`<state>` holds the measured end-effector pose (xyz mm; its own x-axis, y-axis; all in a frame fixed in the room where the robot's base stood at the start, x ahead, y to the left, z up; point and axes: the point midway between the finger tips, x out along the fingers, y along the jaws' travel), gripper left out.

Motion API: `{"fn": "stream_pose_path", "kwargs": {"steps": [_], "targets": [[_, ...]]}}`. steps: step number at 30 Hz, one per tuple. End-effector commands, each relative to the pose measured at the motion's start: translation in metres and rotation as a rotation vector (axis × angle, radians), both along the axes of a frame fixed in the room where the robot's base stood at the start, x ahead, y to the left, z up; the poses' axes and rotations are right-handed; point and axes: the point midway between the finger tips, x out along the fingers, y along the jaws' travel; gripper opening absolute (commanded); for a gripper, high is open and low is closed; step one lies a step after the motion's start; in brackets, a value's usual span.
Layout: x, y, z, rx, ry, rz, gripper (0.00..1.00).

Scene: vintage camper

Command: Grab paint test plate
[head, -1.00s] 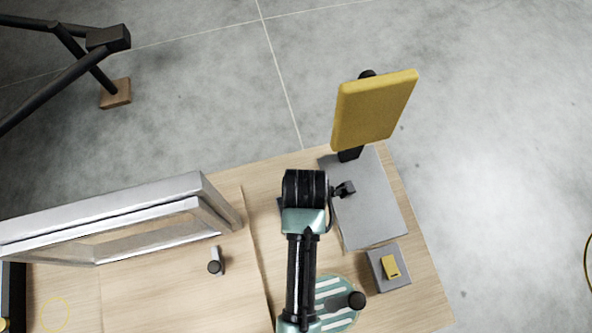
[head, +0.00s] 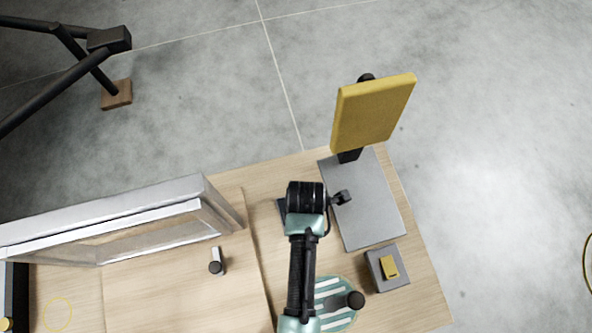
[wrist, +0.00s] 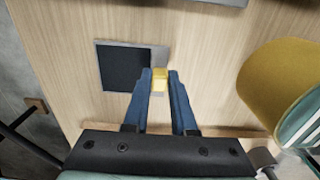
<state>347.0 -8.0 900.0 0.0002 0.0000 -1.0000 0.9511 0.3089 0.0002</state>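In the wrist view a dark square plate (wrist: 124,68) with a grey edge is over or on the wooden top, taken here as the paint test plate. A small yellow block (wrist: 160,81) is by its right edge, between the two blue fingers of my gripper (wrist: 160,74). The fingers stand apart and the block fills most of the gap. I cannot tell whether they press on it. In the head view my arm hides most of this plate; a dark corner (head: 282,206) shows left of my wrist.
A grey plate (head: 370,210) with an upright yellow panel (head: 372,112) is to the right. Near it are a grey square with a yellow block (head: 390,266) and a teal striped piece (head: 335,318). A grey frame (head: 110,215) stands at left.

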Motion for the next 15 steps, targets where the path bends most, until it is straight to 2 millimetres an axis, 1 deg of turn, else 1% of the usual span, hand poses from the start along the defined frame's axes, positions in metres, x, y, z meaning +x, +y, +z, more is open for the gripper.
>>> {"fn": "stream_pose_path", "kwargs": {"steps": [1,3,15], "targets": [[0.0000,0.0000,0.0001,0.000,0.000,0.000,0.10],[0.0000,0.0000,0.0001,0.000,0.000,0.000,0.00],[0.0003,0.0000,0.0011,0.000,-0.001,0.000,0.00]]}}
